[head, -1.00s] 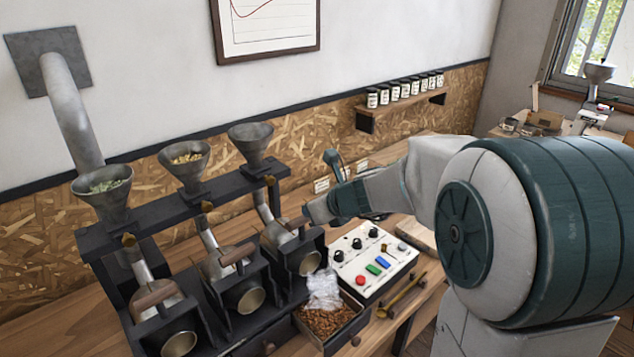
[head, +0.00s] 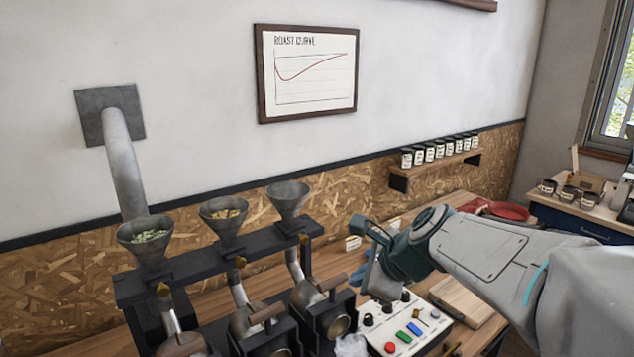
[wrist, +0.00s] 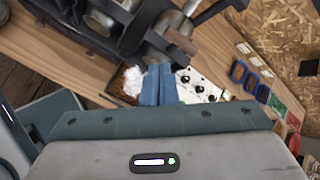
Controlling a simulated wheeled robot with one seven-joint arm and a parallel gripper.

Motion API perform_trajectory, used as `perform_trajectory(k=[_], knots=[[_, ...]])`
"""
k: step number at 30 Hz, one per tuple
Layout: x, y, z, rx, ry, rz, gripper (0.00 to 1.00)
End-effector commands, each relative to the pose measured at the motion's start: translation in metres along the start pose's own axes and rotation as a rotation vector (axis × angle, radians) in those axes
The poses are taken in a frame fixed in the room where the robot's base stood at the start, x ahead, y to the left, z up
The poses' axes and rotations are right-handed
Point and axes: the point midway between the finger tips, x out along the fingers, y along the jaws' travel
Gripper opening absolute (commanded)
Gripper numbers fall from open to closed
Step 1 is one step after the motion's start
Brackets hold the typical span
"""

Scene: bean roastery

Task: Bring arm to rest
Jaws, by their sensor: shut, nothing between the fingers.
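My gripper (wrist: 158,84) shows in the wrist view as two blue fingers pressed together, shut with nothing between them. It hangs above the bench near the white control panel (wrist: 203,85) and the roaster row. In the head view my arm reaches in from the right, and its wrist end is over the back of the control panel (head: 405,325). The fingers are mostly hidden there behind the wrist.
Sample roasters with funnels (head: 146,237) stand at the left. A wooden board (head: 460,301) lies right of the panel. A jar shelf (head: 436,168) hangs on the wall.

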Motion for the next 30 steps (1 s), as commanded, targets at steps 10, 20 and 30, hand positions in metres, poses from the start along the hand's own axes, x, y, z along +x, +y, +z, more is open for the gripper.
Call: perform_trajectory(k=[10,20,30], knots=[[-0.014,0.108,-0.061,-1.044,0.154,0.235,0.00],[-0.030,0.167,-0.115,-1.750,0.199,0.508,0.00],[-0.034,0.173,-0.122,-1.854,0.198,0.558,0.00]])
